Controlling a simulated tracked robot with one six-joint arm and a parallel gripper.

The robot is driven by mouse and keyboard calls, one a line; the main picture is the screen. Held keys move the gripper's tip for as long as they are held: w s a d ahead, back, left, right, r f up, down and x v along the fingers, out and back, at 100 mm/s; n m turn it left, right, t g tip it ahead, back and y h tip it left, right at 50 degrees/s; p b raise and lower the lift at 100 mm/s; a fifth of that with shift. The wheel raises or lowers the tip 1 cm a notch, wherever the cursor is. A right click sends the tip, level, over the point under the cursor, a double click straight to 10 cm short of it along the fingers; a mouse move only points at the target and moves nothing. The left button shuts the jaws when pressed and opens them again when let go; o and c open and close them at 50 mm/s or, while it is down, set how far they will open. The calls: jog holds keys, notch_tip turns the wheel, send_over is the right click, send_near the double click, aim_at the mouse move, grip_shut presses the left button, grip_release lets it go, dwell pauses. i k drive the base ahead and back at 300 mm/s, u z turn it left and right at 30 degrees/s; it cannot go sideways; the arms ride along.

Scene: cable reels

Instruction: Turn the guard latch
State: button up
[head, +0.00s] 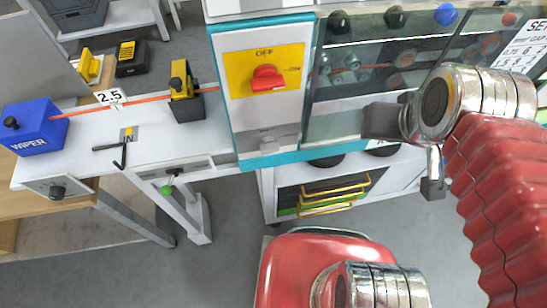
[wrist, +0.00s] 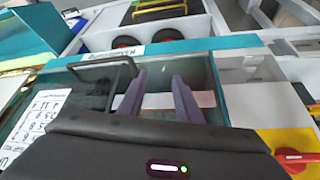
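The transparent guard (head: 340,112) stands in a teal-edged machine front, right of the yellow switch panel. A small grey fitting (head: 268,144), possibly the guard latch, sits below that panel; its turn position is too small to tell. The red switch knob (head: 267,78) lies roughly sideways below the OFF label. My gripper (head: 385,120) is in front of the guard, right of the grey fitting. In the wrist view, my gripper (wrist: 160,75) has two purple-grey fingers apart, with nothing held between them. A dark handle (wrist: 105,65) on the guard shows left of the fingers.
A blue wiper block (head: 33,125), an orange cable and a yellow-black clamp (head: 184,92) are on the white bench at left. A black hex key (head: 118,150) lies there. Yellow wire handles (head: 333,192) project below the machine.

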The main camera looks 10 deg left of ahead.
aim_at(268, 145)
jog(key=k, duration=2.25)
jog(key=u, duration=1.1)
jog(key=i, duration=1)
